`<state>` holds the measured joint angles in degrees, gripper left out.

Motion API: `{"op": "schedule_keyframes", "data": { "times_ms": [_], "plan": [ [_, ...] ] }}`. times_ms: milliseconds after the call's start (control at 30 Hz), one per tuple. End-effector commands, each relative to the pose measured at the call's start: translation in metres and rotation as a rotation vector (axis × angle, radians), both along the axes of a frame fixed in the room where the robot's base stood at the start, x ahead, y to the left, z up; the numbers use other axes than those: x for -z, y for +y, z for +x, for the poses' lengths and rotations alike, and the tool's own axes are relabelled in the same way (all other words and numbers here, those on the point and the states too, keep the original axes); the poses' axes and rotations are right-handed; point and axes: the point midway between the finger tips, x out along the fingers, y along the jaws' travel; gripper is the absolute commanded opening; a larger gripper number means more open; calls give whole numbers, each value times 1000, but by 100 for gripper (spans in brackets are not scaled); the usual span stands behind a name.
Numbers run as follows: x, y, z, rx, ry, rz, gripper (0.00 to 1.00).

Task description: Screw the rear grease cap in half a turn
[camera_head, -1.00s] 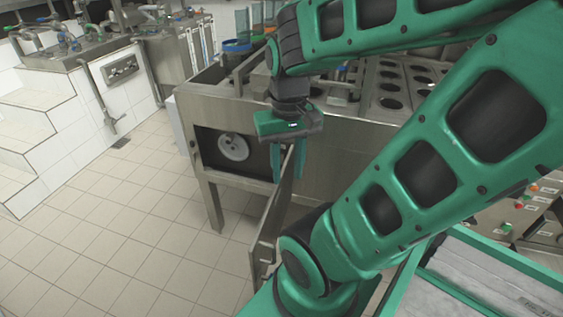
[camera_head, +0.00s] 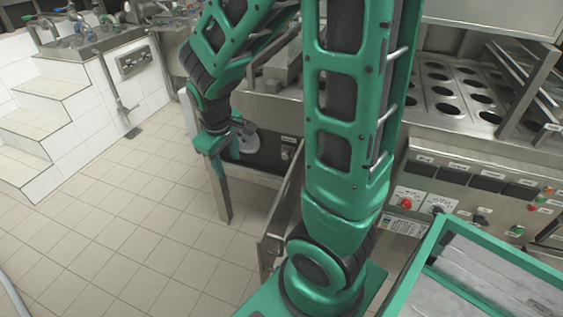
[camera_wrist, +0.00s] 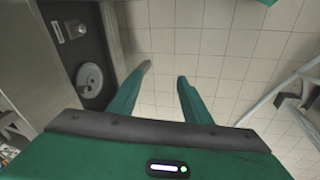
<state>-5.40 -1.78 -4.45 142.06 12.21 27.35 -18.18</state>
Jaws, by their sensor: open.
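Inside the open cabinet of the steel machine I see a small metal knob (camera_head: 286,153), which also shows in the wrist view (camera_wrist: 79,29). It may be a grease cap; I cannot tell whether it is the rear one. Near it is a round pale disc (camera_head: 246,140), also in the wrist view (camera_wrist: 89,79). My gripper (camera_head: 217,163) is in front of the machine's left end. In the wrist view my gripper (camera_wrist: 163,72) is open, with bare floor between its fingers. Disc and knob lie left of the fingers, apart from them.
The cabinet door (camera_head: 281,222) stands swung out beside my base. A machine leg (camera_head: 222,198) stands below my gripper. White tiled steps (camera_head: 45,125) are at the left. The tiled floor (camera_head: 130,225) between is clear.

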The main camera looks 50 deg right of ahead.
Motion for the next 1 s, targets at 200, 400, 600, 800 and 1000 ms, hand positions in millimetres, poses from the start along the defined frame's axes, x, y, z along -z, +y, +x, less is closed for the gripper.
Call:
{"op": "schedule_keyframes", "data": {
  "times_ms": [200, 400, 600, 800, 1000],
  "plan": [
    [63, -31, 8, -145, 160, -169, 44],
    [111, -64, 7, -299, 317, -332, 44],
    [151, -97, 3, -476, 489, -502, 44],
    [181, -131, -1, -671, 680, -674, 44],
    [202, -162, -4, -882, 892, -845, 44]
  ]
}}
